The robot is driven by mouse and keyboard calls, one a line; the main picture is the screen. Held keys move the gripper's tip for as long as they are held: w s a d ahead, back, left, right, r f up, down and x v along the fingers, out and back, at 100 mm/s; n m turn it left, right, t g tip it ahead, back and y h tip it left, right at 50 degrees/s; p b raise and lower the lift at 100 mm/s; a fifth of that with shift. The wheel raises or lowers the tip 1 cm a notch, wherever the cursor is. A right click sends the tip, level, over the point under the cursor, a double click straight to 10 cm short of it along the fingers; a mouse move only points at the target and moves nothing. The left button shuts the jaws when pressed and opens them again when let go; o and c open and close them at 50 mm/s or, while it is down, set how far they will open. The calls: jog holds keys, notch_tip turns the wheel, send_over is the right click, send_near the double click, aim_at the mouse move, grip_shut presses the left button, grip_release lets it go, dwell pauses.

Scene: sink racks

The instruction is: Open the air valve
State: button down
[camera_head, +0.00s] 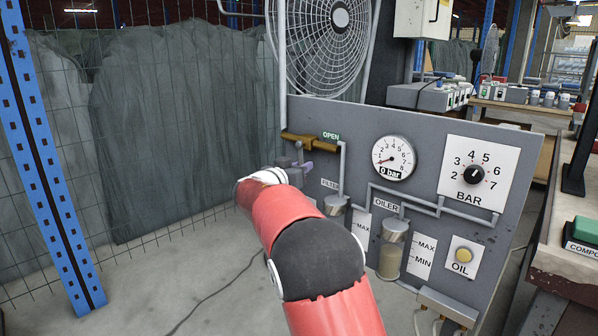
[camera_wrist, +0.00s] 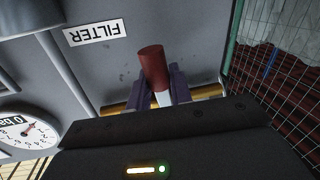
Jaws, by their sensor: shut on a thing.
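The air valve's red handle (camera_wrist: 152,66) shows in the wrist view between the two purple fingers of my gripper (camera_wrist: 160,92), which is shut on it. A brass-coloured pipe (camera_wrist: 207,92) runs behind the fingers. In the head view the brass pipe (camera_head: 308,141) is at the upper left of the grey panel (camera_head: 285,118), beside a green OPEN label (camera_head: 331,135). My gripper (camera_head: 304,166) is just below the pipe there, partly hidden by my arm. The red handle cannot be made out in the head view. The pressure gauge (camera_head: 394,158) reads 0 bar.
The panel also carries a BAR dial (camera_head: 474,174), a filter cup (camera_head: 336,205), an oiler cup (camera_head: 391,250) and a yellow OIL button (camera_head: 463,255). A large fan (camera_head: 318,45) stands behind it. A wire mesh fence (camera_head: 150,130) is on the left.

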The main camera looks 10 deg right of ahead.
jog(key=shift+s+d+n+b, duration=0.2)
jog(key=shift+s+n+b, duration=0.15)
jog(key=shift+n, duration=0.25)
jog(key=shift+s+d+n+b, duration=0.2)
jog(key=shift+n+b, duration=0.25)
jog(key=shift+n, duration=0.15)
jog(key=shift+s+d+r+n+g, duration=0.2)
jog(key=shift+s+r+n+g, duration=0.2)
jog(key=shift+n, duration=0.4)
jog(key=shift+s+d+r+n+g+p, duration=0.3)
jog(key=shift+s+r+n, duration=0.1)
jog(key=shift+n, duration=0.65)
jog(key=shift+s+d+r+n+g+p, duration=0.2)
jog(key=shift+s+d+r+n+g, duration=0.15)
jog(key=shift+n, duration=0.7)
jog(key=shift+a, duration=0.1)
jog(key=c, duration=1.3)
grip_release()
